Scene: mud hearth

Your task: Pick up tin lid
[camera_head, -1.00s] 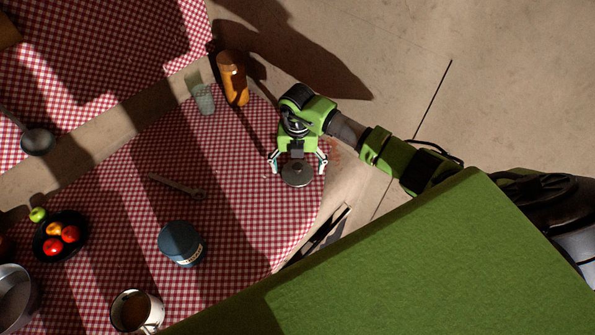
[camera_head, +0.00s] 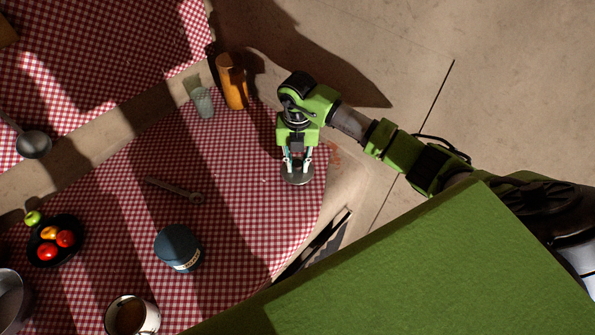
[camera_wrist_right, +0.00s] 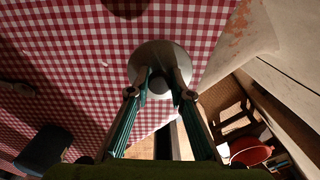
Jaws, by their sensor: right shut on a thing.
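The tin lid (camera_head: 297,179) is a round grey metal disc with a knob, near the rounded right edge of the red checked table. It also shows in the right wrist view (camera_wrist_right: 158,52), with the knob between the fingertips. My right gripper (camera_head: 297,164) reaches it from above in the head view and is shut on its knob. The fingers also show in the right wrist view (camera_wrist_right: 159,84). I cannot tell whether the lid rests on the cloth or is slightly raised. My left gripper is not in view.
An orange jar (camera_head: 232,83) and a glass (camera_head: 203,102) stand behind the gripper to the left. A wrench (camera_head: 176,190), a dark blue tin (camera_head: 179,247), a fruit plate (camera_head: 42,252) and a mug (camera_head: 132,316) are further left. Cloth between lid and wrench is clear.

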